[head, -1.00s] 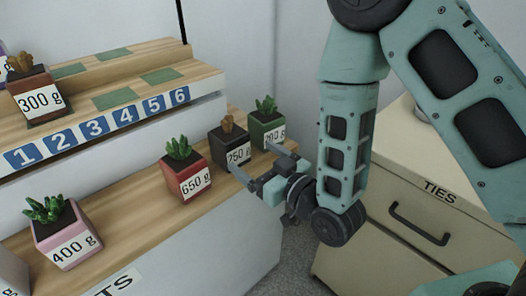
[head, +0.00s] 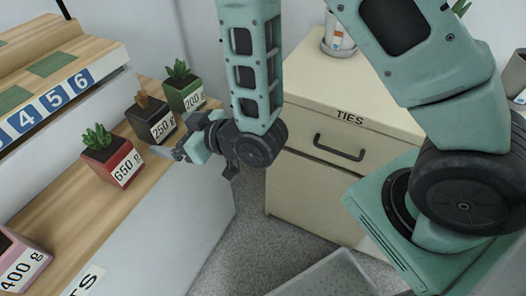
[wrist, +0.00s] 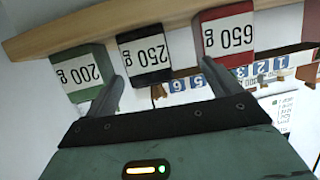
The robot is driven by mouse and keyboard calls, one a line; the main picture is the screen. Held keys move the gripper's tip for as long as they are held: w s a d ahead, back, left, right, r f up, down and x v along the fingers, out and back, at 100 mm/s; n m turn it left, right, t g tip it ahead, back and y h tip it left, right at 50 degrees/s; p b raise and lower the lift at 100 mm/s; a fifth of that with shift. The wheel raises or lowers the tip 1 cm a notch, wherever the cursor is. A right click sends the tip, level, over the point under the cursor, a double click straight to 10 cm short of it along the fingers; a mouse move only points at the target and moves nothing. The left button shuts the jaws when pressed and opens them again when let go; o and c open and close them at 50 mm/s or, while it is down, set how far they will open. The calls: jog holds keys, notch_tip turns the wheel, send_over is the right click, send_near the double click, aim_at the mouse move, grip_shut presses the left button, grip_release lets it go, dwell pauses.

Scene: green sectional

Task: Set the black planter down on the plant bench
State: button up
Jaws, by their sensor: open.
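The black planter (head: 151,122), labelled 250 g and holding a brown cactus, stands upright on the lower wooden level of the plant bench (head: 62,196). It stands between the red 650 g planter (head: 110,160) and the green 200 g planter (head: 184,92). My gripper (head: 176,138) is open and empty, just in front of the black planter. In the wrist view the black planter (wrist: 145,57) shows upside down beyond and between my two fingers (wrist: 167,86). I cannot tell whether a finger touches it.
A pink 400 g planter (head: 18,262) stands nearer on the lower level. The upper level carries number tiles (head: 52,98) and green squares (head: 52,64). A cream drawer cabinet (head: 345,115) marked TIES stands right of the bench. A grey tray (head: 325,277) lies on the floor.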

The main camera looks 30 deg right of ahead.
jog(key=s+d+r+g+h, duration=0.2)
jog(key=s+d+r+g, duration=0.1)
jog(key=s, duration=0.4)
jog(key=s+d+r+g+h, duration=0.3)
jog(key=s+g, duration=0.1)
jog(key=s, duration=0.3)
jog(key=s+d+r+g+h, duration=0.3)
jog(key=s+g, duration=0.1)
jog(key=s, duration=0.3)
jog(key=shift+d+r, duration=0.25)
jog(key=shift+s, duration=0.2)
